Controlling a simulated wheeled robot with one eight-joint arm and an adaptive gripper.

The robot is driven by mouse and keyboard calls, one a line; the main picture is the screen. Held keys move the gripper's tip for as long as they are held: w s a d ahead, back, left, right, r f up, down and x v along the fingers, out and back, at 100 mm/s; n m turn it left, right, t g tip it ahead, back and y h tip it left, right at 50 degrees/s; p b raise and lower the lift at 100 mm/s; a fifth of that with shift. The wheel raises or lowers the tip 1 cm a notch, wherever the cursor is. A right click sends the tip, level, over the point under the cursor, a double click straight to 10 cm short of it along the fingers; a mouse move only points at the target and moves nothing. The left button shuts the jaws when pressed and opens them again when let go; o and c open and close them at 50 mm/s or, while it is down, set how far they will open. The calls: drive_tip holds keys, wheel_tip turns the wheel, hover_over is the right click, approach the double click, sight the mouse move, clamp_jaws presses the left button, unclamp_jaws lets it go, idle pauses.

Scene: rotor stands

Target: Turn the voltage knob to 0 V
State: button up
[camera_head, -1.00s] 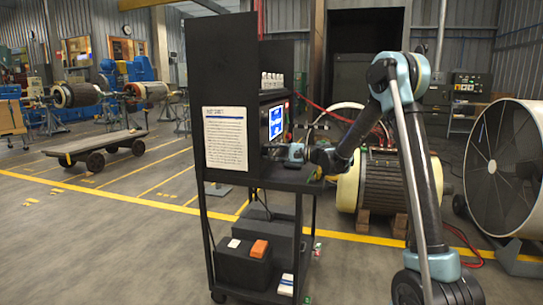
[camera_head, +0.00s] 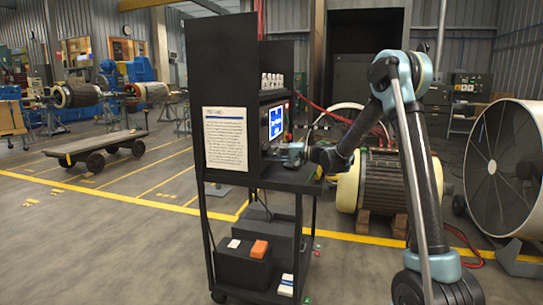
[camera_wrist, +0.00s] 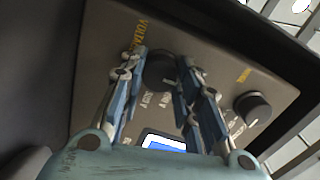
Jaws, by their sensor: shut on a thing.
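The voltage knob (camera_wrist: 158,74) is a dark round knob on a grey panel (camera_wrist: 205,60), beside a yellow label that reads as VOLTAGE (camera_wrist: 139,36). In the wrist view my gripper (camera_wrist: 161,58) has its two blue fingers on either side of this knob, shut on it. The knob's pointer and exact setting cannot be read. In the head view my gripper (camera_head: 292,156) is at the front of the equipment on the black cart (camera_head: 290,180), where it hides the knob.
A second dark knob (camera_wrist: 253,107) sits to the right on the panel. A lit screen (camera_wrist: 164,142) is partly hidden by my gripper; it also shows in the head view (camera_head: 276,121). A printed sheet (camera_head: 225,138) hangs on the cart's side. A large fan (camera_head: 500,165) stands at the right.

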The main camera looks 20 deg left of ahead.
drive_tip(key=shift+f, duration=0.1)
idle(0.3)
drive_tip(key=o, duration=1.1)
drive_tip(key=d, duration=1.2)
drive_tip(key=shift+w, duration=0.25)
drive_tip(key=s+d+f+t+h, duration=0.1)
drive_tip(key=s+d+f+h, duration=0.4)
drive_tip(key=s+d, duration=0.8)
drive_tip(key=s+d+f+m+t+h, duration=0.1)
drive_tip(key=s+d+f+h, duration=0.5)
drive_tip(key=s+d, duration=0.6)
drive_tip(key=s+d+f+m+h, duration=0.1)
drive_tip(key=s+d+f+h, duration=0.5)
drive_tip(key=s+d, duration=0.7)
drive_tip(key=shift+s+d+f+t+h, duration=0.1)
drive_tip(key=shift+d+t, duration=0.05)
drive_tip(key=shift+d, duration=0.4)
drive_tip(key=shift+s+d+f+t+h, duration=0.1)
drive_tip(key=shift+s+d, duration=0.05)
drive_tip(key=shift+d, duration=0.4)
drive_tip(key=shift+s+d+f+t+h, duration=0.1)
drive_tip(key=shift+d+t, duration=0.05)
drive_tip(key=shift+d, duration=0.4)
